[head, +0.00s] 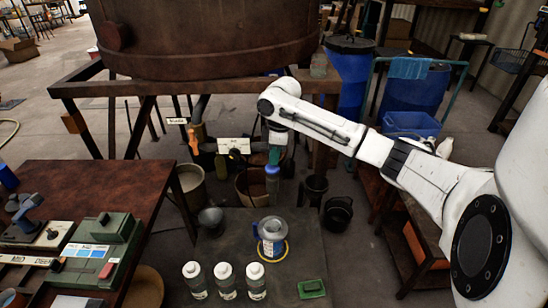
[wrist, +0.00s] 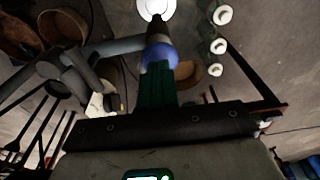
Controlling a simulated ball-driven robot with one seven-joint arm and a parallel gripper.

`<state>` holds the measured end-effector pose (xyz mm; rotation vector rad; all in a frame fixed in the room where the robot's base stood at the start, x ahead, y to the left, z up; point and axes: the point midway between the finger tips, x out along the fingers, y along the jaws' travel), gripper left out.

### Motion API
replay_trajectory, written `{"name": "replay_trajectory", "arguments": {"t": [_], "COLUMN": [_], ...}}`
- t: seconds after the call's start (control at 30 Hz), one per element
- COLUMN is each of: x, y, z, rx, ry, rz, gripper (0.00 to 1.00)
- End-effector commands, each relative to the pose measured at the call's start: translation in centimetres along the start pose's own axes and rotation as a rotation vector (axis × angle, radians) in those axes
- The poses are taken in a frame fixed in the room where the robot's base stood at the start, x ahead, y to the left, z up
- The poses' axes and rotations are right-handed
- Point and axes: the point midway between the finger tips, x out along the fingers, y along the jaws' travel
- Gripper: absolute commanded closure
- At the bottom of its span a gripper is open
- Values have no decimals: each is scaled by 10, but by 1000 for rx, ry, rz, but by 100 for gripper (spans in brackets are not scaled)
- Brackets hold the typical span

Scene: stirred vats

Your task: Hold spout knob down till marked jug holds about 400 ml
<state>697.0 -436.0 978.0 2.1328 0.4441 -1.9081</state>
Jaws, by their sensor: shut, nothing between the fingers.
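The jug (head: 271,240) stands on the dark grey bench inside a yellow ring. It looks clear, with blue-grey parts; I cannot read its level or marks. A blue spout knob (head: 271,170) is above and behind it; it also shows in the wrist view (wrist: 159,56) on a dark spout joined to a grey pipe. A round white shape lies beyond the spout in the wrist view. My gripper (head: 273,157) has green fingers, shut and empty, with their tips (wrist: 158,72) at the top of the knob. I cannot tell whether they press it or whether liquid runs.
Three white-capped bottles (head: 224,281) stand on the bench's front left, and a green block (head: 312,289) at its front right. The brown vat (head: 205,38) overhangs the pipes. An orange handle (head: 195,136) is left of the knob. Buckets (head: 338,213) stand behind.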

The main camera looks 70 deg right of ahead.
Motion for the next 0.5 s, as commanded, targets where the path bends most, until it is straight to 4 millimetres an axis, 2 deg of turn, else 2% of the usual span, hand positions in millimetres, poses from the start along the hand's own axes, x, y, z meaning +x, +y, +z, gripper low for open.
{"name": "replay_trajectory", "arguments": {"t": [0.2,0.5], "x": [12,13], "y": [0,0], "z": [0,0], "rx": [0,0], "ry": [0,0], "rz": [1,1], "gripper": [100,100]}}
